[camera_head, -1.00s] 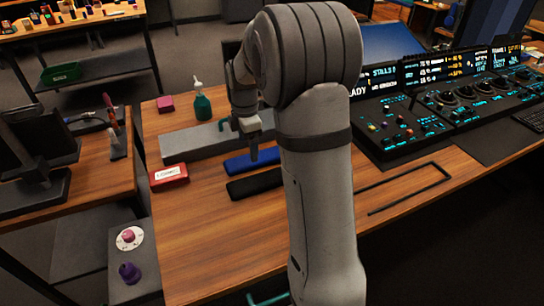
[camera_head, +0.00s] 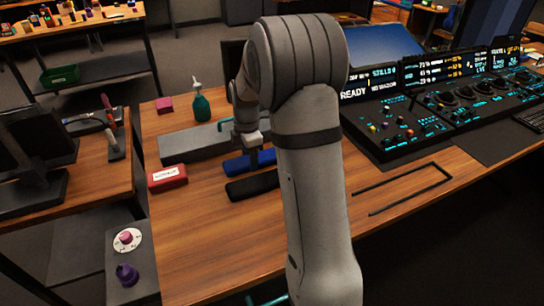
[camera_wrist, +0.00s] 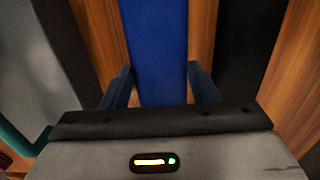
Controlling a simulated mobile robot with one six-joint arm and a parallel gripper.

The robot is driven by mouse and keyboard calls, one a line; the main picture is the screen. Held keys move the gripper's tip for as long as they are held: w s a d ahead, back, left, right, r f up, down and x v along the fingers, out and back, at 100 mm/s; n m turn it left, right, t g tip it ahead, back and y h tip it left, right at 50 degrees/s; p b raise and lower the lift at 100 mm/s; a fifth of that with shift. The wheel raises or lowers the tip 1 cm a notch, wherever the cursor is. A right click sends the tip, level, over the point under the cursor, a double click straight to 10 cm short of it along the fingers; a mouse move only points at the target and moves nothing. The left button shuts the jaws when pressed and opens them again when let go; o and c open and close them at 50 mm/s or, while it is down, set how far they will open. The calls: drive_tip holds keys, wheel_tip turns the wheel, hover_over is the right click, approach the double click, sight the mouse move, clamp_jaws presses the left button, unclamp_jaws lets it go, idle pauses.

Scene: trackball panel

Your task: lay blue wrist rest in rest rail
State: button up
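The blue wrist rest (camera_head: 235,165) lies on the wooden desk, between a grey block and a black wrist rest. It runs up the middle of the wrist view (camera_wrist: 158,45). My gripper (camera_wrist: 161,82) is open, with one finger on each long side of the blue rest. In the head view my gripper (camera_head: 253,158) is down at the blue rest, and my arm hides part of that area. The rest rail (camera_head: 405,187), a thin black open frame, lies on the desk to the right of my arm, empty.
The black wrist rest (camera_head: 250,186) lies close in front of the blue one. The long grey block (camera_head: 188,147) is behind it. A red box (camera_head: 167,178), a green bottle (camera_head: 201,104) and a pink block (camera_head: 164,104) stand around. The control panel (camera_head: 400,128) is behind the rail.

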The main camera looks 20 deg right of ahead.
drive_tip(key=c, duration=0.6)
